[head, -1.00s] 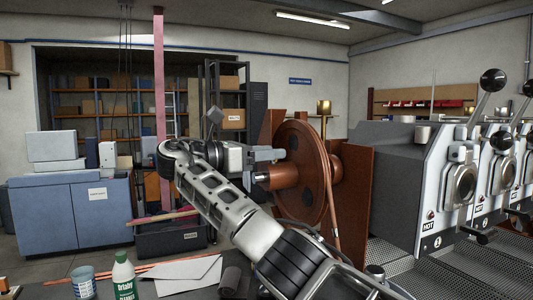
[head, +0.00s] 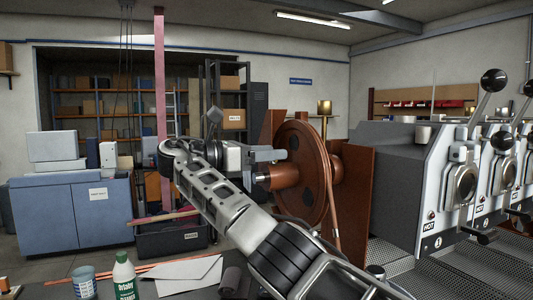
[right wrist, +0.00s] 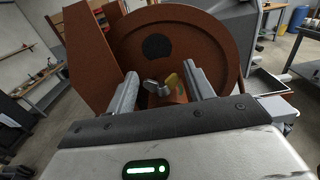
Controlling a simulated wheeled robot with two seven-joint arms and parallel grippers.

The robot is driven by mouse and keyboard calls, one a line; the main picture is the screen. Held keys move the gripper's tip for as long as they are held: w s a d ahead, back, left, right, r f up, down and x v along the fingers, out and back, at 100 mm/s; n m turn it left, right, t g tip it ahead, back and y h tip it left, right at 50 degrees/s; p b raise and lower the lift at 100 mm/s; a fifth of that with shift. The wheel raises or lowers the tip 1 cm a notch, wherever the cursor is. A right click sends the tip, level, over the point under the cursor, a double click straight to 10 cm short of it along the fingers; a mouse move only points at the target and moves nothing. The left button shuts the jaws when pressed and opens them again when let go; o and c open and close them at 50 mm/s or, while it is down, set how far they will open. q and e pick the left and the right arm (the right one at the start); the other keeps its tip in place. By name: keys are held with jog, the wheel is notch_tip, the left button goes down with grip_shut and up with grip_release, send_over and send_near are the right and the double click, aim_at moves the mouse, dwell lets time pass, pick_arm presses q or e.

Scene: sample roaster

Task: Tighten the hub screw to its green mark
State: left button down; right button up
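A large red-brown wheel (head: 305,170) stands upright with a copper-coloured hub (head: 284,176) facing my right gripper (head: 267,167). In the right wrist view, the wheel (right wrist: 205,40) fills the upper middle. The hub screw shows there as a small head with a grey wing (right wrist: 151,87) and a yellowish wing (right wrist: 171,81). A faint greenish patch shows beside it, too small to read clearly. My right gripper (right wrist: 160,84) is open, its two fingers on either side of the screw with visible gaps. Contact cannot be told. My left gripper is not in view.
A brown upright panel (head: 357,190) stands behind the wheel. Grey machines marked HOT (head: 432,190) stand at right. A blue cabinet (head: 68,220) stands at left.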

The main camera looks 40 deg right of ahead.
jog(key=w+a, duration=0.1)
jog(key=a, duration=0.6)
jog(key=shift+w+a, duration=0.25)
dwell(0.3)
